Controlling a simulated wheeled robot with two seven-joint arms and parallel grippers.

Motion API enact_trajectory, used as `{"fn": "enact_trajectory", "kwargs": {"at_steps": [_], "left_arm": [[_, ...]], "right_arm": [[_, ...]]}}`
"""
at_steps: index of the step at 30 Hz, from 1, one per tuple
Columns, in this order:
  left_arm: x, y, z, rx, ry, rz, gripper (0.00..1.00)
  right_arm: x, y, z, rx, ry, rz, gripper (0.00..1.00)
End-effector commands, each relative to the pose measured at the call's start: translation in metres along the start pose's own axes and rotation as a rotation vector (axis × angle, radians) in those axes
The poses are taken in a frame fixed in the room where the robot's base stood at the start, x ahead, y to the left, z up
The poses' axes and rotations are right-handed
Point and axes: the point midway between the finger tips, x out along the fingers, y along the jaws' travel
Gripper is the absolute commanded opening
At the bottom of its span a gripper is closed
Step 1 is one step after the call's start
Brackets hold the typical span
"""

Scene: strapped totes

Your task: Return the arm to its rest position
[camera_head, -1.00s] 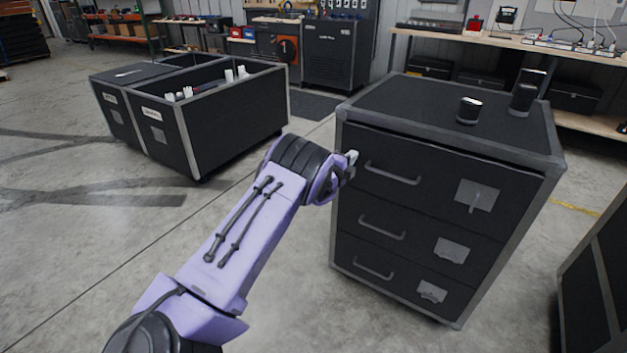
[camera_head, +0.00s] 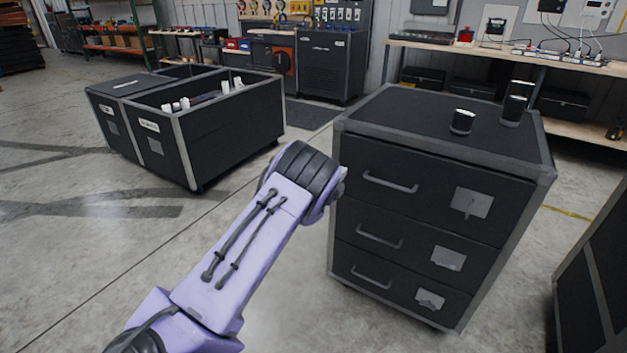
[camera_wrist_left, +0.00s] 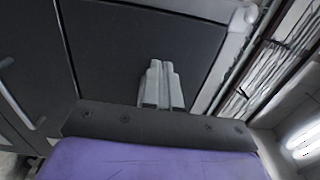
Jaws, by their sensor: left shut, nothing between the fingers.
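My left arm, purple with black joints, reaches up from the bottom left in the head view. Its wrist is beside the upper left edge of the black drawer cabinet (camera_head: 435,225). My left gripper (camera_head: 342,173) is mostly hidden behind the wrist there. In the left wrist view the two grey fingers of the left gripper (camera_wrist_left: 162,85) are together and empty, in front of a dark panel with a pale edge. Whether they touch it I cannot tell. My right gripper is in neither view.
Two dark cans, a near one (camera_head: 462,122) and a far one (camera_head: 514,108), stand on the cabinet top. A black open tote (camera_head: 215,135) with white items is at the back left. A workbench (camera_head: 490,42) lines the back right. Floor left of my arm is clear.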

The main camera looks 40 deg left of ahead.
Motion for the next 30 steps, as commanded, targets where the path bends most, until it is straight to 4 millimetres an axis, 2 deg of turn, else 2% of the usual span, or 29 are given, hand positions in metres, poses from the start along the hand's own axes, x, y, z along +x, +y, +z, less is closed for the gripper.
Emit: {"fn": "enact_trajectory", "kwargs": {"at_steps": [3,9,13,20,22,24,26,28,30], "left_arm": [[-0.031,0.003,-0.003,0.002,0.003,0.004,0.0],[-0.07,0.004,-0.004,0.002,0.005,0.005,0.0],[-0.08,0.003,-0.004,0.001,0.005,0.004,0.0],[-0.082,0.003,-0.003,-0.001,0.005,0.004,0.0],[-0.082,0.004,-0.003,-0.032,0.005,0.005,0.0],[-0.082,0.006,-0.002,-0.139,-0.005,0.015,0.0],[-0.091,0.018,0.005,-0.315,-0.054,0.045,0.0],[-0.12,0.054,0.005,-0.619,-0.164,0.115,0.0],[-0.164,0.102,-0.003,-0.919,-0.316,0.202,0.0]], "right_arm": [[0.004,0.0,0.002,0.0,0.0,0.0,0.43],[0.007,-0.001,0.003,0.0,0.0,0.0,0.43],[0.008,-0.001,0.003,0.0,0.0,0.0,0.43],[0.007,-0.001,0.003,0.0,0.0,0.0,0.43],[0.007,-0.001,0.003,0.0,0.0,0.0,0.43],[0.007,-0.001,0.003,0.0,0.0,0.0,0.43],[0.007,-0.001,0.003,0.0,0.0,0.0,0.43],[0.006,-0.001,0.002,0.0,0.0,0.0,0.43],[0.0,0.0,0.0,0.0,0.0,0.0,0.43]]}}
